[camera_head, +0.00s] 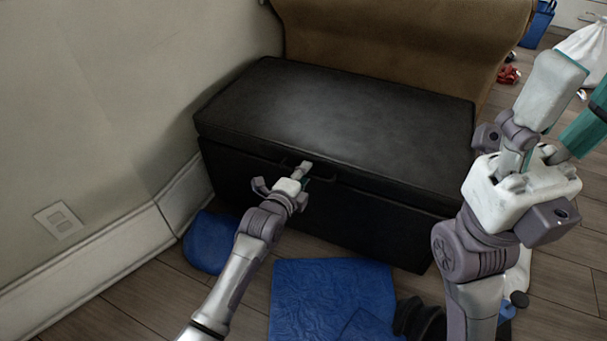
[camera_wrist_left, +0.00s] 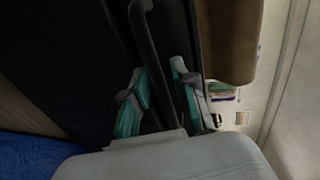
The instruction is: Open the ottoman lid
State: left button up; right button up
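The black ottoman (camera_head: 330,215) stands against the wall with its padded lid (camera_head: 340,115) lying closed on top. A dark bar handle (camera_head: 318,177) is on its front, just under the lid edge. My left gripper (camera_head: 302,171) is at this handle. In the left wrist view the handle (camera_wrist_left: 147,45) passes between the two teal-lined fingers (camera_wrist_left: 160,92), which stand apart on either side of it; contact cannot be made out. My right gripper (camera_head: 577,95) is raised to the right of the ottoman, fingers spread and empty.
A brown sofa (camera_head: 410,35) stands directly behind the ottoman. Blue items (camera_head: 330,295) lie on the wooden floor in front of it. A white bag (camera_head: 585,50) and a red object (camera_head: 508,75) are at the back right. The wall (camera_head: 130,100) borders the left side.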

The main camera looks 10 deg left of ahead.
pick_arm(q)
grip_shut()
jog(key=shift+r, duration=0.1)
